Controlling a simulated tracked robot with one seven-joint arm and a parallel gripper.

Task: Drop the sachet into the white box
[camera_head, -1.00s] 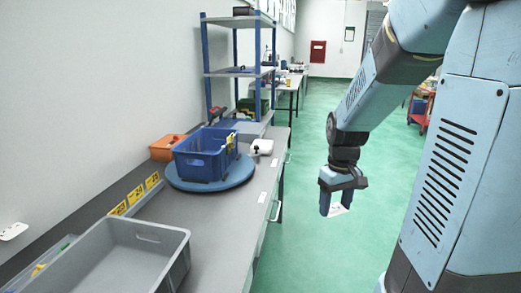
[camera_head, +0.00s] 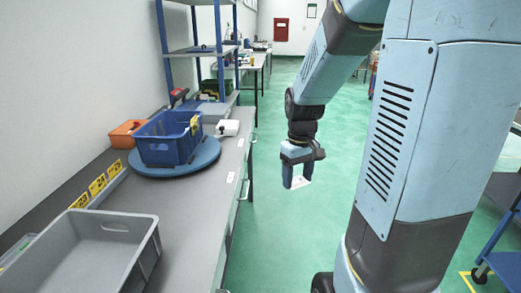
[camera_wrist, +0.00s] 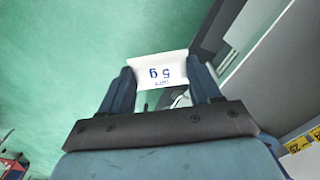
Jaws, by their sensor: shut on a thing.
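The sachet (camera_wrist: 160,68) is small and white with "5 g" printed on it. My gripper (camera_wrist: 162,88) is shut on the sachet, with one blue finger at each side. In the head view my gripper (camera_head: 296,180) hangs over the green floor, right of the bench, with the sachet (camera_head: 301,183) showing white between its fingers.
The grey bench (camera_head: 190,215) runs along the left wall. On it are an empty grey crate (camera_head: 150,250), a blue crate (camera_head: 165,148) on a blue turntable (camera_head: 200,162), and an orange bin (camera_head: 122,138). A blue cart (camera_head: 500,240) stands at right. The floor ahead is clear.

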